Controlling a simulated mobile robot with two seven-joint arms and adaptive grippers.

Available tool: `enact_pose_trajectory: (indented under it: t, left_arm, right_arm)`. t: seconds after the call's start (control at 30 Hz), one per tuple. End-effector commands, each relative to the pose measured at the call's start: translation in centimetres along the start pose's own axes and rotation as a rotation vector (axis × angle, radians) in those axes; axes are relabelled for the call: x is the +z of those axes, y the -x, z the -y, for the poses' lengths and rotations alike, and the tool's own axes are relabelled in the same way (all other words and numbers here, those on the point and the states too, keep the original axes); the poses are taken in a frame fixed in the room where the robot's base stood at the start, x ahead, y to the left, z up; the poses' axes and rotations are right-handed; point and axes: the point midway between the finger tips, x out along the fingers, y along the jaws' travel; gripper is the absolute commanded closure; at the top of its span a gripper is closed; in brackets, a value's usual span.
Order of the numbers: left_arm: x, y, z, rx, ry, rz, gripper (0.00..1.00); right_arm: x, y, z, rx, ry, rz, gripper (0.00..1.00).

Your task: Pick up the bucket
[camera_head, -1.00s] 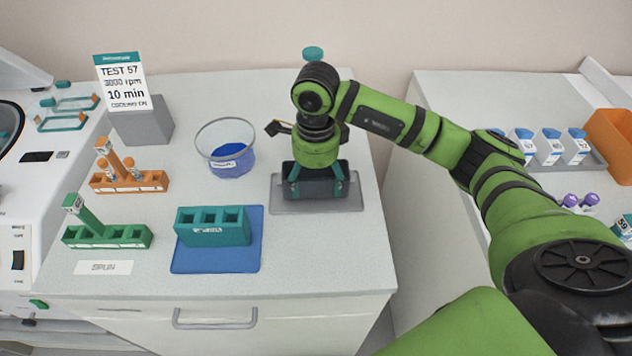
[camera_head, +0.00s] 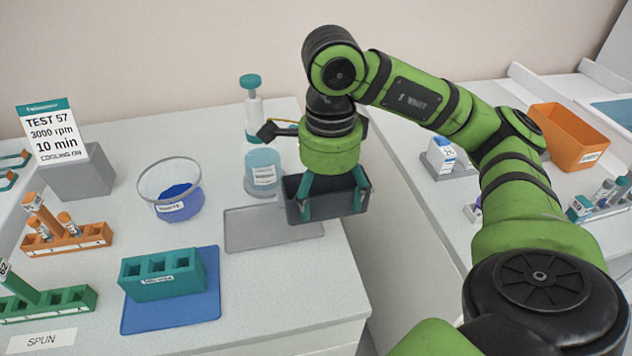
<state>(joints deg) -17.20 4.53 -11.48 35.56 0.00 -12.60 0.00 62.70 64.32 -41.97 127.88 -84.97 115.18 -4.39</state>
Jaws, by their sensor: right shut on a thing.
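The bucket is a dark grey, box-shaped container (camera_head: 355,202) below my right gripper (camera_head: 333,195). My right gripper's teal fingers reach down into it and are shut on it. The bucket is raised above the counter, at the right edge of the grey tray (camera_head: 270,229), and looks slightly tilted. The gripper and wrist hide part of its opening, so its inside shows little. My left gripper is not in view.
A clear bowl with blue contents (camera_head: 172,200) and a teal-capped bottle (camera_head: 262,165) stand nearby. A teal rack (camera_head: 160,278) sits on a blue mat (camera_head: 190,310). An orange bin (camera_head: 568,135) stands on the right counter, across a gap.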

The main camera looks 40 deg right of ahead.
Motion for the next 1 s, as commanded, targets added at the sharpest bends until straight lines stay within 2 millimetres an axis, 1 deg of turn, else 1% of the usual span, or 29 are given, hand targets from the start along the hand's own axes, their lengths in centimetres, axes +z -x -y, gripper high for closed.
enact_pose_trajectory:
  t: [0.37, 1.0]
  left_arm:
    - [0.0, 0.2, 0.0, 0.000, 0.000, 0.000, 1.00]
    - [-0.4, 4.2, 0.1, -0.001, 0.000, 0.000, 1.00]
  right_arm:
    - [0.0, 0.3, 0.0, -0.002, 0.000, 0.001, 0.52]
    - [0.0, 4.6, 0.0, -0.001, -0.001, 0.001, 0.52]
